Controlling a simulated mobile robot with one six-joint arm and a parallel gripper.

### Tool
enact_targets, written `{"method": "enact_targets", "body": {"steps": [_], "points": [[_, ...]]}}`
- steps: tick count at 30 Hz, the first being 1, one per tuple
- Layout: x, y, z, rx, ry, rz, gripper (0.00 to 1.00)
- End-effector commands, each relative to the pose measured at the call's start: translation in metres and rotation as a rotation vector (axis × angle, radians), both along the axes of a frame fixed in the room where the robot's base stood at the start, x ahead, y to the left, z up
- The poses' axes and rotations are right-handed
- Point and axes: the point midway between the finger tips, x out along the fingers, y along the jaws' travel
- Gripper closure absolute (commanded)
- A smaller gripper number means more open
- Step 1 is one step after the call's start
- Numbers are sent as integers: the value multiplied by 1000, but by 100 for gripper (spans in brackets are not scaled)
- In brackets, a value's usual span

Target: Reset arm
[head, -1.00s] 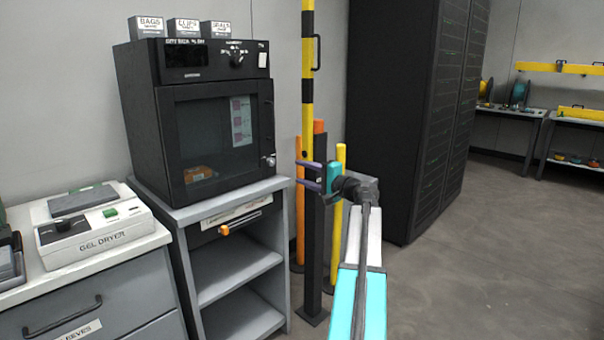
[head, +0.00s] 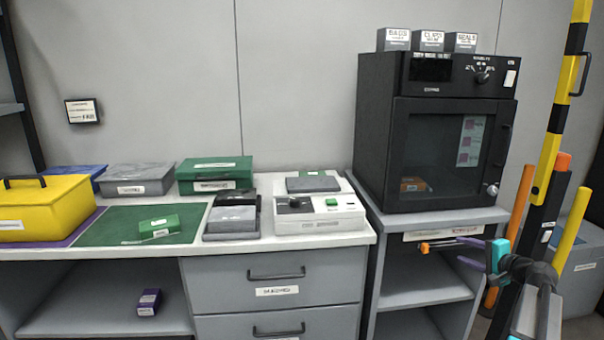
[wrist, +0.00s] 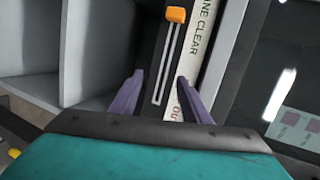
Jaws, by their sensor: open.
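My gripper (head: 474,250) is at the right of the head view, in front of the grey cabinet (head: 428,283) under the black oven-like unit (head: 452,125). Its two purple fingers are apart with nothing between them; the wrist view also shows my gripper (wrist: 158,100) open. Beyond the fingers in the wrist view are a slotted bar with an orange knob (wrist: 176,14) and a white label strip (wrist: 198,50). The orange knob also shows in the head view (head: 425,248), left of the fingertips. I cannot tell the exact gap between fingers and cabinet.
Yellow-black and orange posts (head: 560,110) stand at the right, close to my arm.

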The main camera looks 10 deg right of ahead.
Motion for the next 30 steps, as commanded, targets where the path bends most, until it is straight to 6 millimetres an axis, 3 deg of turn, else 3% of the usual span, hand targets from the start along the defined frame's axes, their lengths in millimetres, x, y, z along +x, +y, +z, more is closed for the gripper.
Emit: {"method": "enact_targets", "body": {"steps": [1,8,16,23,30], "points": [[6,20,-14,-2,34,28,57],[19,93,-83,-30,175,141,57],[13,188,-163,-78,353,300,57],[-16,277,-231,-143,519,467,57],[-69,359,-289,-225,687,651,57]]}}
